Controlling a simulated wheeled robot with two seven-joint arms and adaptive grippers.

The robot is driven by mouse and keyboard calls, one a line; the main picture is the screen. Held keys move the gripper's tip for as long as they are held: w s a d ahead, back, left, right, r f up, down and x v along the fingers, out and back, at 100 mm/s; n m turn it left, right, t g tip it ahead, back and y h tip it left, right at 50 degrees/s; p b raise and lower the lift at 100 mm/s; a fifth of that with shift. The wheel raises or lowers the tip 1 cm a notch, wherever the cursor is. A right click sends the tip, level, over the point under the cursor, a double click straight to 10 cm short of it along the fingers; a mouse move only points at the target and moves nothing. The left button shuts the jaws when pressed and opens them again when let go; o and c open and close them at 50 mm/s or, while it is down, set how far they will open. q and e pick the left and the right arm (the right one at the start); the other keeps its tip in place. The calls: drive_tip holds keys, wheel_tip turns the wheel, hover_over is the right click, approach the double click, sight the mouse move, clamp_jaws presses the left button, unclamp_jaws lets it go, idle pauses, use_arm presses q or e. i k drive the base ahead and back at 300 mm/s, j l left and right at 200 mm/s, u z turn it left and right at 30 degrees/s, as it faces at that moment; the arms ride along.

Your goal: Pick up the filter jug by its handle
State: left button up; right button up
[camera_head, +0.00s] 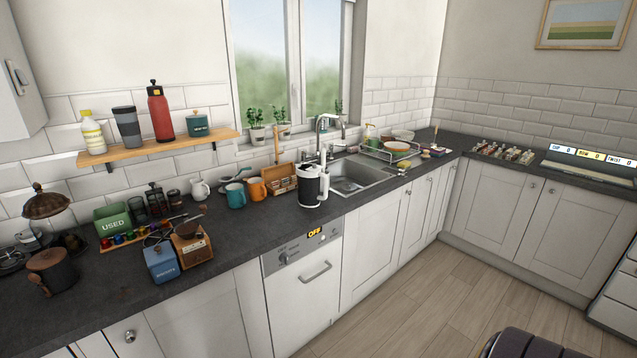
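What looks like the filter jug (309,187) stands upright on the slate worktop (225,228), just left of the sink and near the front edge above the dishwasher. It has a dark body with white parts, and a white handle appears to be on its right side. Nothing holds it. Neither of my grippers is in the head view.
The sink (352,177) with its tap (324,125) lies right of the jug. A wooden crate (278,180), an orange mug (256,189) and a teal mug (236,195) stand to its left.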

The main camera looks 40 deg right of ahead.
sight(308, 178)
drive_tip(key=i+j+z, duration=0.35)
drive_tip(key=i, duration=0.15)
drive_tip(key=i+j+z, duration=0.35)
drive_tip(key=i+l, duration=0.1)
